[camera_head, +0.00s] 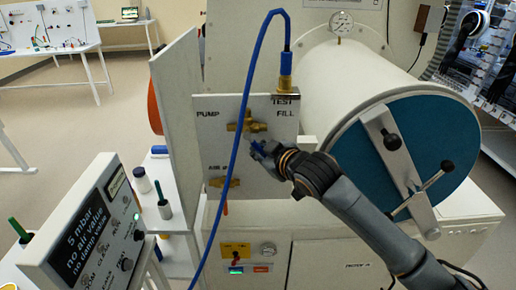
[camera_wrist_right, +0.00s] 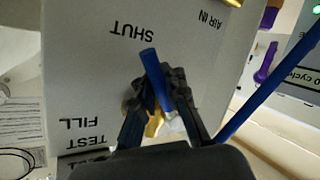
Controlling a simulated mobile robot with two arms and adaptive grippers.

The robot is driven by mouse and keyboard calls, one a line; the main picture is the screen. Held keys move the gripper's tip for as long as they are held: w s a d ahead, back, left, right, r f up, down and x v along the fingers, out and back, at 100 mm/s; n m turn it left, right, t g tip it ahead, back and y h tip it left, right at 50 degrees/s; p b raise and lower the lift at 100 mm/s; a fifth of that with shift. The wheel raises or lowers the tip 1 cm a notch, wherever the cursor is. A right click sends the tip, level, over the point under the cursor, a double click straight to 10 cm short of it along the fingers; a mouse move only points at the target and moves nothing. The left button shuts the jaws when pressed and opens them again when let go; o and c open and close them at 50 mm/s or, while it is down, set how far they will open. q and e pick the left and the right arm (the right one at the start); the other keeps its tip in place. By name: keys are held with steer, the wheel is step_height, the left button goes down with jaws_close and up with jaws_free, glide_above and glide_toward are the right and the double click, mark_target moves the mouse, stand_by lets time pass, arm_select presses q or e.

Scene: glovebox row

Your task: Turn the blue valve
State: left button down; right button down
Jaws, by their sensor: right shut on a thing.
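The blue valve has a blue lever (camera_head: 257,147) on a brass body (camera_head: 246,125), mounted on a pale panel (camera_head: 262,178) marked PUMP, TEST and FILL. My right gripper (camera_head: 265,151) reaches the lever from the lower right and covers part of it. In the right wrist view, the fingers of my right gripper (camera_wrist_right: 165,78) are closed around the blue lever (camera_wrist_right: 150,65). Its free end sticks out between the fingertips, near the word SHUT on the panel. Brass (camera_wrist_right: 154,122) shows behind the fingers. My left gripper is not in view.
A blue hose (camera_head: 239,135) crosses in front of the panel from the TEST fitting (camera_head: 285,82). A second brass valve (camera_head: 222,182) sits lower left. A white cylinder with a teal door (camera_head: 430,130) stands right. A display box (camera_head: 88,225) is at front left.

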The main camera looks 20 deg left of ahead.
steer(key=shift+f, duration=0.2)
steer(key=c, duration=1.5)
jaws_free()
steer(key=shift+s+d, duration=0.1)
steer(key=shift+o, duration=0.6)
steer(key=shift+s+d+r, duration=0.1)
steer(key=shift+r, duration=0.15)
steer(key=v, duration=1.2)
steer(key=shift+f, duration=0.15)
